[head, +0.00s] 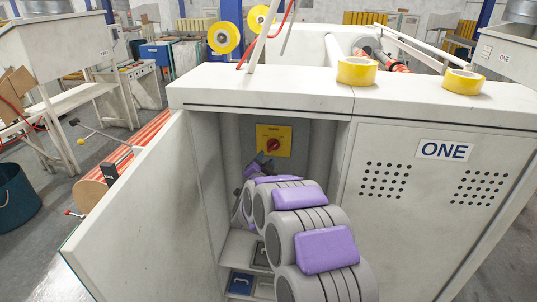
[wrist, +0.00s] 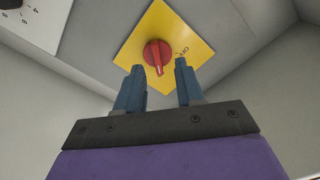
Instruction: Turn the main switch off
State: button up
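The main switch is a red rotary knob (head: 274,145) on a yellow plate (head: 283,133), on the back wall inside the open cabinet. In the wrist view the red knob (wrist: 157,54) sits on the yellow plate (wrist: 188,42), with "OFF" printed to the right of the knob. The knob's handle points down in that view, not at the OFF mark. My gripper (wrist: 158,75) is open, its two blue fingers apart and pointing at the plate, one on each side of the knob's lower end. Whether they touch it I cannot tell. In the head view my gripper (head: 263,160) is small, just below the knob.
The cabinet door (head: 140,215) stands open at the left. The cabinet's side walls are close around my arm. Yellow tape rolls (head: 357,71) lie on the cabinet top. A shelf with a blue box (head: 241,284) is low inside. A white dial panel (wrist: 30,22) is at upper left in the wrist view.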

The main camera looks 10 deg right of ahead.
aim_at(271, 150)
jog(key=w+d, duration=0.2)
jog(key=w, duration=0.1)
jog(key=w+d, duration=0.1)
jog(key=w, duration=0.1)
jog(key=shift+w+d, duration=0.15)
jog(key=shift+d, duration=0.2)
jog(key=shift+w+a, duration=0.15)
jog(key=shift+a, duration=0.75)
jog(key=shift+c, duration=0.4)
jog(key=shift+d, duration=0.65)
jog(key=c, duration=0.5)
jog(key=shift+c, duration=0.5)
jog(key=shift+a, duration=0.15)
grip_shut()
jog(key=shift+f, duration=0.1)
